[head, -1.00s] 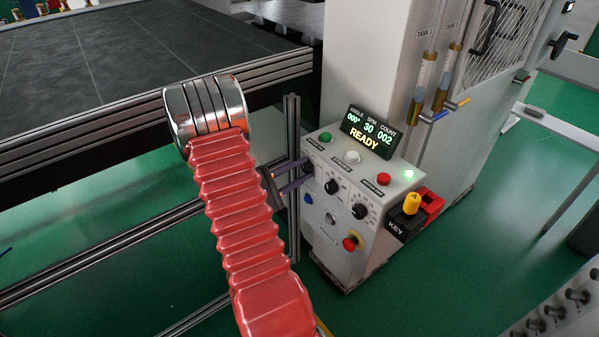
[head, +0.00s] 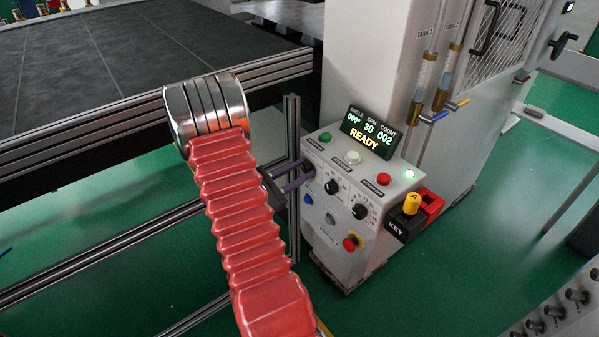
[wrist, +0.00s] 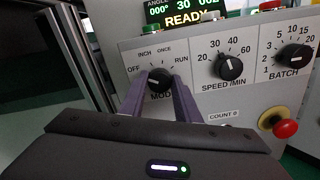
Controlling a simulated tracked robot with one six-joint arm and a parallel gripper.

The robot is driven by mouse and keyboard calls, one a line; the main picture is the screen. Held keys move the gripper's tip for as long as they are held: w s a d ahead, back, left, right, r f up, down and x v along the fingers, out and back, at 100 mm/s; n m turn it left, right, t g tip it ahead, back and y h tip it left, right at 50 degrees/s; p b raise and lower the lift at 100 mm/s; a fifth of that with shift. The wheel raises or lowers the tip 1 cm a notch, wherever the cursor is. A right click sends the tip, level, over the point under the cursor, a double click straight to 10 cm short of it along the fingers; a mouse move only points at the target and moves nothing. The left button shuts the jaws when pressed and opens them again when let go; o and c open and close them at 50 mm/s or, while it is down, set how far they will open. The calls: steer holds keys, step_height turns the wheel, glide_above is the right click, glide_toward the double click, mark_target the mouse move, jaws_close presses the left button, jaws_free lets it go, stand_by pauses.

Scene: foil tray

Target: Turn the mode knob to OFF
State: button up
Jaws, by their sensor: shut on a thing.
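The mode knob (wrist: 160,80) is a black dial on the light control box, with OFF, INCH, ONCE and RUN printed around it from left to right. My gripper (wrist: 160,79) is shut on it, with one purple finger on each side, as the wrist view shows. The fingers cover part of the knob and its MODE label, and I cannot tell which mark its pointer faces. In the head view my gripper (head: 307,170) reaches the box's left side from the left, and its fingers hide the knob there.
The speed knob (wrist: 228,67) and batch knob (wrist: 294,57) sit to the right. A red emergency button (wrist: 285,129) is lower right. The display (head: 369,132) reads READY. A yellow key (head: 411,203) is at the box's right. A metal frame post (head: 292,175) stands close to my gripper.

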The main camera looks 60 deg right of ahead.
steer(key=shift+w, duration=0.2)
steer(key=o, duration=1)
steer(key=shift+s, duration=0.1)
steer(key=shift+o, duration=0.2)
steer(key=shift+a, duration=0.1)
steer(key=v, duration=1.3)
steer(key=shift+a, duration=0.2)
